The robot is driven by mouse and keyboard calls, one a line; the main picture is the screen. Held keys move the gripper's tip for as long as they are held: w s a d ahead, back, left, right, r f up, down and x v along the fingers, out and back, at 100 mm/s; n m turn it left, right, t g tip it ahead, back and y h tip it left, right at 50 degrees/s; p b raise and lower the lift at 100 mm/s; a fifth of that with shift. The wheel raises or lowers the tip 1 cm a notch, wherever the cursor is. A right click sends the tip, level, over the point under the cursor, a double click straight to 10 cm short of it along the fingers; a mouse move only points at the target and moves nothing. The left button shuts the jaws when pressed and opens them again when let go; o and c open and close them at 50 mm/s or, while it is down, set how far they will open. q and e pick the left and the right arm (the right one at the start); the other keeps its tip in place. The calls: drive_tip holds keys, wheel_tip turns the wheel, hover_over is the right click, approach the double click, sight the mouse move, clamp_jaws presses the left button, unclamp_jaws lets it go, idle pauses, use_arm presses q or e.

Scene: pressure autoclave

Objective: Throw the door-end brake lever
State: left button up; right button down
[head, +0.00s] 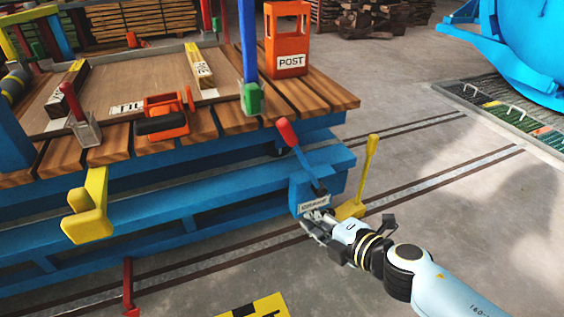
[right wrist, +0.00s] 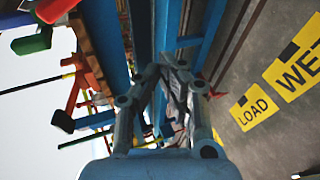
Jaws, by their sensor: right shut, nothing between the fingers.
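A lever with a red grip (head: 288,133) and a dark blue shaft rises from a blue box at the near right corner of the blue cart (head: 255,172). It leans to the left in the head view. A small white label (head: 313,204) on the box is too small to read surely. My right gripper (head: 316,222) is shut and empty, just below the label and well below the red grip. I cannot tell whether it touches the box. In the right wrist view its closed fingers (right wrist: 166,72) point along the blue frame. My left gripper is not in view.
A yellow lever (head: 370,160) stands on a yellow base right beside my right gripper. An orange POST box (head: 286,40) stands on the wooden deck. A yellow hook (head: 90,210) hangs from the cart's side. Rails (head: 440,180) cross open floor at right.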

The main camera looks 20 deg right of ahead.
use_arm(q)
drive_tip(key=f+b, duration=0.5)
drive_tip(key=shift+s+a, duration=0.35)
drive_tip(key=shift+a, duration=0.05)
use_arm(e)
drive_tip(key=w+a+r+n+t+y, duration=0.1)
drive_tip(key=w+a+r+n+t, duration=0.1)
drive_tip(key=w+r+n, duration=0.3)
wheel_tip(320, 180, up, 3)
drive_tip(key=shift+w+a+r+n+y, duration=0.2)
drive_tip(key=shift+w+n+y, duration=0.15)
drive_tip(key=shift+w, duration=0.75)
use_arm(q)
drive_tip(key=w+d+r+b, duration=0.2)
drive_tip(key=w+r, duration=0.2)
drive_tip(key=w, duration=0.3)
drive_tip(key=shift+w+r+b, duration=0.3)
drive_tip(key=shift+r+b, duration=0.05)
drive_tip(key=shift+b, duration=0.05)
use_arm(e)
drive_tip(key=w, duration=0.9)
drive_tip(key=shift+w+d+r, duration=0.15)
drive_tip(key=shift+w+d, duration=0.05)
drive_tip(key=shift+d, duration=0.2)
